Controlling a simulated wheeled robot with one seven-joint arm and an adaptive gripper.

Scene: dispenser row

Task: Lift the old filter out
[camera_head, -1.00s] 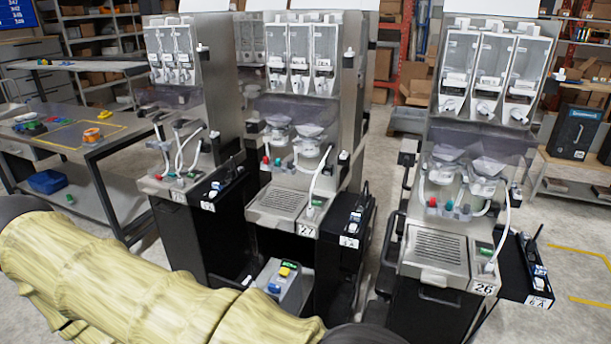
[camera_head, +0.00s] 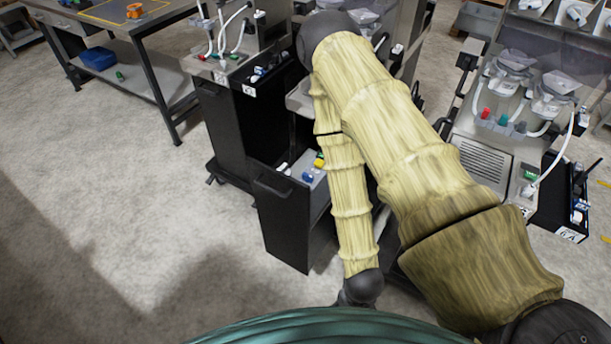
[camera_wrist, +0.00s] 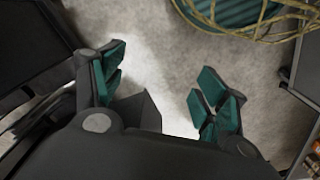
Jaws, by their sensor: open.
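A black pull-out bin (camera_head: 290,215) stands open at the foot of the middle dispenser in the head view. A grey unit in it carries a yellow part (camera_head: 319,162) and a blue part (camera_head: 308,177). I cannot tell which piece is the old filter, and my arm hides part of the bin. My gripper (camera_wrist: 158,88) shows in the wrist view, open and empty over bare floor, with teal pads on its dark fingers. In the head view the gripper itself does not show; my forearm runs down in front of the bin.
The right dispenser (camera_head: 482,162) stands beside my upper arm. A workbench (camera_head: 110,30) with a blue tray (camera_head: 98,58) on its lower shelf is at the upper left. The floor (camera_head: 120,230) to the left of the bin is clear.

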